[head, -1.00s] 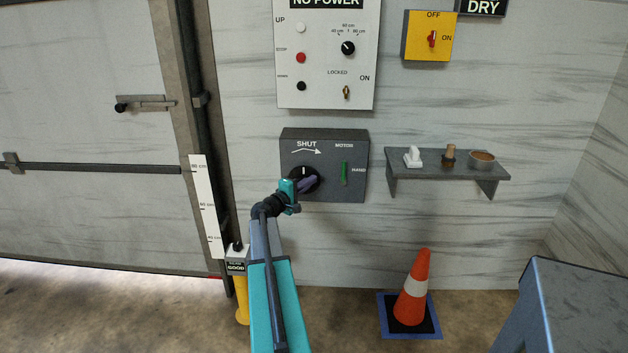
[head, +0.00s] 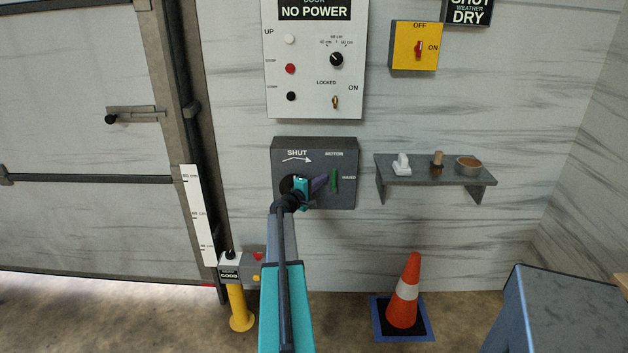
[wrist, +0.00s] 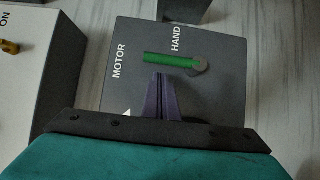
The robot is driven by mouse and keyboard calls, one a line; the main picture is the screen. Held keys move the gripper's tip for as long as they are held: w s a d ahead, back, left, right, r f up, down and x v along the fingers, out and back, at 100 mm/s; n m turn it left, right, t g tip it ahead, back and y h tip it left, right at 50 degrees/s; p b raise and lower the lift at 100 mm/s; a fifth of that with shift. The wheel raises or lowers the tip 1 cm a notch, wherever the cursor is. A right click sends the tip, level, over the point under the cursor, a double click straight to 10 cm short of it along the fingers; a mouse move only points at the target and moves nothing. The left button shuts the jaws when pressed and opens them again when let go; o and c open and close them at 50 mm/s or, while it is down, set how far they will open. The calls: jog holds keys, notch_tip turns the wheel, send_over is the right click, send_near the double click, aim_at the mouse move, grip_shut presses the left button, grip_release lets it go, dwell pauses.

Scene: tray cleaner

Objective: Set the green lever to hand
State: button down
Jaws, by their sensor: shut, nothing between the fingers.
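The green lever (head: 334,181) stands upright on the grey box (head: 346,200), pointing up towards the word MOTOR, with HAND to its right. In the wrist view the lever (wrist: 168,58) lies from its round grey pivot towards MOTOR. My gripper (head: 328,180) is shut and empty, its purple fingers just left of the lever. In the wrist view the fingertips (wrist: 161,76) come up close beside the lever's middle; I cannot tell whether they touch it. My wrist partly hides the black round knob (head: 286,184) under SHUT.
A white control panel (head: 313,100) reading NO POWER hangs above the box. A shelf (head: 434,170) with small items is to the right. A yellow post (head: 237,305) stands below left, an orange cone (head: 403,300) below right. The wall between box and shelf is clear.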

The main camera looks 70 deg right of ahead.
jog(key=shift+s+d, duration=0.4)
jog(key=shift+s, duration=0.15)
jog(key=shift+a, duration=0.1)
dwell(0.3)
